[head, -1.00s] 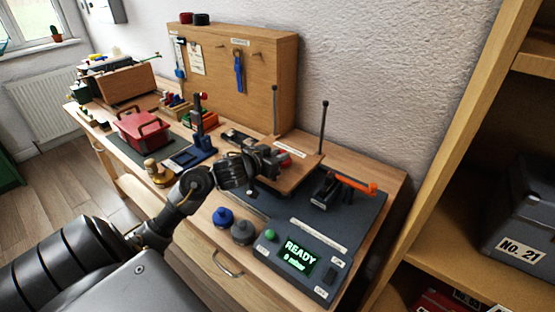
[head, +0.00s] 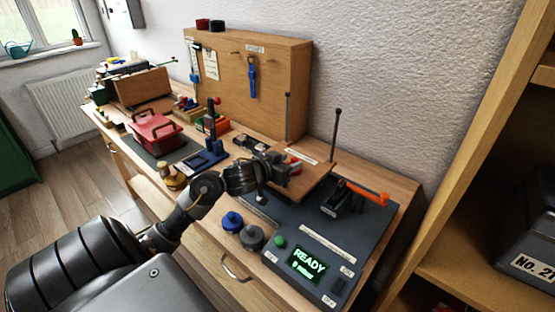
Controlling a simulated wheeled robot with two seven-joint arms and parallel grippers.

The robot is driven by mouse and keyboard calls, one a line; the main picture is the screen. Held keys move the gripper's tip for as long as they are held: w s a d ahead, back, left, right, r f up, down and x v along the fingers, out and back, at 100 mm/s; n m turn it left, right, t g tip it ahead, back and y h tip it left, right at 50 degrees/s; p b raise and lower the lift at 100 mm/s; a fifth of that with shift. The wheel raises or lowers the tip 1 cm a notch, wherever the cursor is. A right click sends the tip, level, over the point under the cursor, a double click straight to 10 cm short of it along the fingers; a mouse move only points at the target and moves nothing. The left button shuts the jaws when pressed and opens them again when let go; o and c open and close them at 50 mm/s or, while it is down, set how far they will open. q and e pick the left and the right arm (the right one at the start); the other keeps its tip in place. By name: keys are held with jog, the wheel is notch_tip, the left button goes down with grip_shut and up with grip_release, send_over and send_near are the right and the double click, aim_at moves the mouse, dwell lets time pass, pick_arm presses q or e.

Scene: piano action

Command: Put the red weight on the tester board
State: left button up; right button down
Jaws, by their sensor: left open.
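The tester board (head: 318,181) is a wooden board with a white label strip, set above the dark tester base. A small red patch, apparently the red weight (head: 292,160), shows at the board just beyond my left gripper (head: 290,170). Most of it is hidden by the gripper, so I cannot tell whether it touches the board. My left gripper is open, low over the board's near left part. My right gripper is not in view.
A blue weight (head: 232,221) and a grey weight (head: 252,237) stand beside the tester base (head: 340,240), whose display reads READY. An orange-handled tool (head: 350,197) lies to the right. Upright rods (head: 334,135) rise behind the board. A red toolbox (head: 156,132) stands farther left.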

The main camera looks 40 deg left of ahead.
pick_arm(q)
jog(key=p+v, duration=0.1)
jog(key=v, duration=1)
jog(key=shift+s+p, duration=0.25)
jog(key=shift+p, duration=0.15)
